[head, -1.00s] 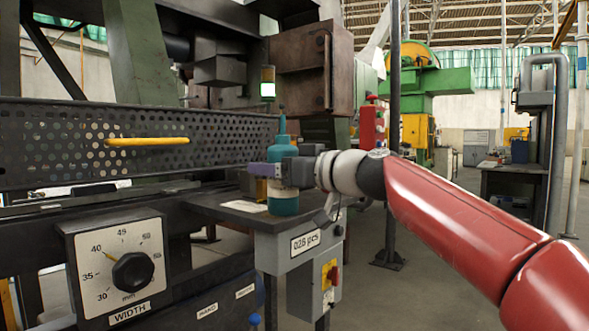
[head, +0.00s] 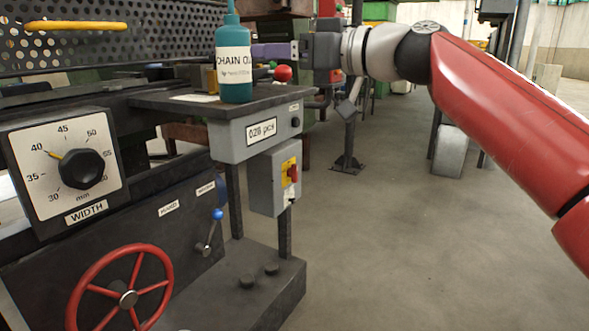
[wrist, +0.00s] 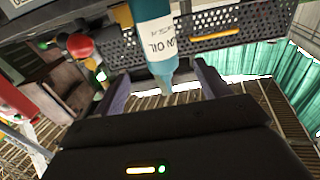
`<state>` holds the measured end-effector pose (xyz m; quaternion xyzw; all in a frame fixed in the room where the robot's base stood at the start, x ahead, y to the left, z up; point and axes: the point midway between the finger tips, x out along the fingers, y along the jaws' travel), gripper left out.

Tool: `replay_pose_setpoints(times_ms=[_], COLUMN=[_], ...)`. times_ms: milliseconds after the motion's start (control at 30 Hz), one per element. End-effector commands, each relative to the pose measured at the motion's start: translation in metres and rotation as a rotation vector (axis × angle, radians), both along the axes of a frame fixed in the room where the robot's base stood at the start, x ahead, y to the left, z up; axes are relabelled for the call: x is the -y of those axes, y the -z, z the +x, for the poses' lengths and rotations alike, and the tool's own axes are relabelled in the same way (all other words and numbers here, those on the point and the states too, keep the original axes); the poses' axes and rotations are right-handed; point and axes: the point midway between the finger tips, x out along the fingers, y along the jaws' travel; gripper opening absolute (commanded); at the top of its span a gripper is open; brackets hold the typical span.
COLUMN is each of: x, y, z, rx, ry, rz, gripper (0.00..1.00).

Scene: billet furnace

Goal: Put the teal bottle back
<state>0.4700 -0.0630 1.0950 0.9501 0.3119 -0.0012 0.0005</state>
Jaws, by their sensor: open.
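The teal bottle (head: 236,64), with a white label reading CHAIN OIL and a narrow nozzle, stands upright on a small dark shelf (head: 190,104) above a grey box. My gripper (head: 262,51) is level with it, reaching in from the right, its purple fingers showing just to the right of the bottle and partly behind it. In the wrist view, which is upside down, my gripper (wrist: 161,72) is open with the fingers apart, and the bottle (wrist: 153,35) lies beyond, its nozzle seen between them. The fingers look clear of the bottle.
A width dial (head: 81,168) and a red handwheel (head: 120,298) are on the machine at left. A perforated panel with a yellow handle (head: 76,26) is behind the shelf. A grey switch box (head: 274,178) hangs below it. The floor at right is open.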

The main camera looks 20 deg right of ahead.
Motion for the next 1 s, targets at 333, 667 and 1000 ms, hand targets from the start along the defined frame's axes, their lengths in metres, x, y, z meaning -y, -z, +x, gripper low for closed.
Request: replay_pose_setpoints(times_ms=[333,667,1000], x=[-0.029,-0.075,-0.062], y=[0.087,0.322,0.413], z=[-0.036,-0.146,-0.195], rx=[-0.262,-0.848,-1.041], ry=[0.016,0.335,0.576], rz=[-0.025,-0.235,-0.343], gripper=[0.75,0.75,0.75])
